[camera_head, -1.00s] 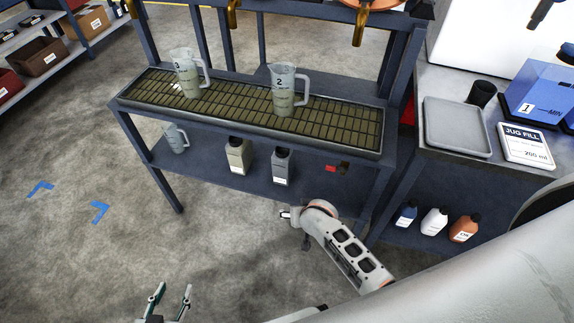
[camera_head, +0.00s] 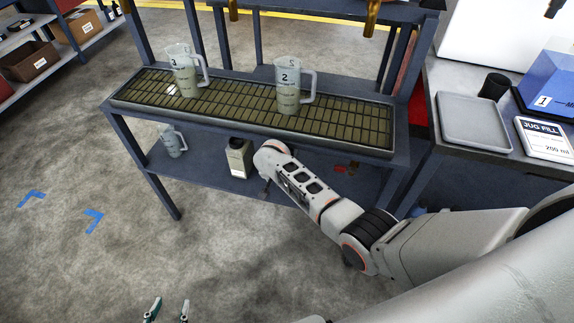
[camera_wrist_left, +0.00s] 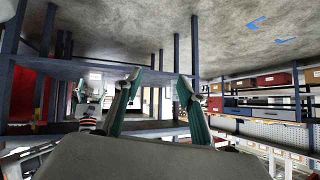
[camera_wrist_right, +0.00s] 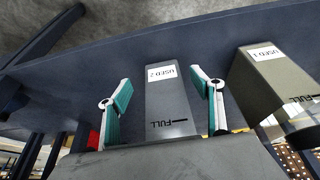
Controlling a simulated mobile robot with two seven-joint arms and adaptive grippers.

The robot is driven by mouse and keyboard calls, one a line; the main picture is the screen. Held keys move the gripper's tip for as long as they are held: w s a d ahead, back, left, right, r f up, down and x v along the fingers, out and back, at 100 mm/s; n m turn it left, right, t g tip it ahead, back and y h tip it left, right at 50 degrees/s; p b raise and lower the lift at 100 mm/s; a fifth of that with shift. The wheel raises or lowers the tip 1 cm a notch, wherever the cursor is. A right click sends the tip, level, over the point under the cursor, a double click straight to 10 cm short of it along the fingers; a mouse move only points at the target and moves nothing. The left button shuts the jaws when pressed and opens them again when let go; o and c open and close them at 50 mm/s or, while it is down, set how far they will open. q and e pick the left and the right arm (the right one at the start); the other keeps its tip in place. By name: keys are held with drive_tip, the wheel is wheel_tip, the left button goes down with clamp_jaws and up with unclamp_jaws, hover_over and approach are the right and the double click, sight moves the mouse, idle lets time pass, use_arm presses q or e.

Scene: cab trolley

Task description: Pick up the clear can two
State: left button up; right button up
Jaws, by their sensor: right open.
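A clear jug marked 2 (camera_head: 290,88) stands upright on the slatted top of the rack. A clear jug marked 3 (camera_head: 183,72) stands to its left. On the shelf below, a grey can labelled USED 2 (camera_wrist_right: 170,105) fills the space between the spread fingers of my right gripper (camera_wrist_right: 160,82); whether they touch it I cannot tell. My left gripper (camera_head: 168,311) is open and empty at the bottom edge of the head view, away from the rack.
A can labelled USED 1 (camera_wrist_right: 275,80) stands right of USED 2 in the right wrist view. A small clear jug (camera_head: 172,142) stands at the lower shelf's left end. A grey tray (camera_head: 473,120) and a JUG FILL sign (camera_head: 545,138) are on the right bench.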

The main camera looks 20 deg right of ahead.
drive_tip(key=b+x, duration=0.1)
drive_tip(key=x, duration=0.2)
drive_tip(key=shift+s+a+f, duration=0.15)
drive_tip(key=shift+f, duration=0.1)
drive_tip(key=shift+w+f+b, duration=0.2)
drive_tip(key=shift+f+b, duration=0.05)
drive_tip(key=shift+b, duration=0.15)
drive_tip(key=shift+w+r, duration=0.2)
drive_tip(key=shift+f, duration=0.3)
drive_tip(key=c, duration=1.2)
